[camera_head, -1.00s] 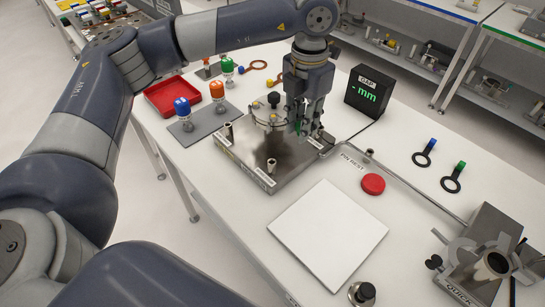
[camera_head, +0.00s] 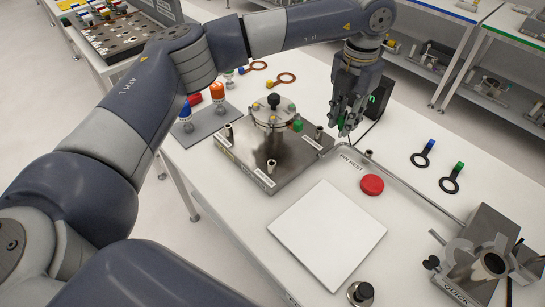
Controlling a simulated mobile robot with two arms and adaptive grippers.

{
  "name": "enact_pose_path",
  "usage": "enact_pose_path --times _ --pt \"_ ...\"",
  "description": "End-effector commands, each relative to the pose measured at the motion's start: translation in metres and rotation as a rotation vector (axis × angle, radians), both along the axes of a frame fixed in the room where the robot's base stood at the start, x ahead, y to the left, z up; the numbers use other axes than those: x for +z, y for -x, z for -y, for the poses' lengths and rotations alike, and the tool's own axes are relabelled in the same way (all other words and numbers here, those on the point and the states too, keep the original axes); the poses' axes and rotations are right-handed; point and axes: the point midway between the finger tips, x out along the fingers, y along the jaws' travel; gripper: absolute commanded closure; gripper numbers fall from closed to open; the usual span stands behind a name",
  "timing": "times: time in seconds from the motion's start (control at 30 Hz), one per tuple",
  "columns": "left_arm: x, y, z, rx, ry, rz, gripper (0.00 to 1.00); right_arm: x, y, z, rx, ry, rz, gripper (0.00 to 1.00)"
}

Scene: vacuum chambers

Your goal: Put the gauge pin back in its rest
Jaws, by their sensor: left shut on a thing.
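My left gripper (camera_head: 346,124) is at the upper right of the bench, pointing down and shut on what appears to be the gauge pin (camera_head: 341,119). Only a bit of green shows between the fingers, with a thin dark tip just below. It is held above the bench, near the label PIN REST (camera_head: 352,163) and a small metal post (camera_head: 368,154) beside it. How far the tip is from the rest I cannot tell. My right gripper is not in view.
A metal chamber fixture (camera_head: 275,165) with a black-knobbed round lid and a green knob stands left of the gripper. The gap display (camera_head: 381,95) is partly behind the gripper. A red disc (camera_head: 372,184) and white plate (camera_head: 326,235) lie in front. A thin rail runs to the right.

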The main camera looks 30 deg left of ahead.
Motion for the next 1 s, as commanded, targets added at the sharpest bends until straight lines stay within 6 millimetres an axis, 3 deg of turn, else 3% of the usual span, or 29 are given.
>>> enact_pose_path --times 1.0 --pt "0.002 -0.066 0.075 0.001 0.001 0.000 1.00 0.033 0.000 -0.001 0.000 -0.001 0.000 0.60"
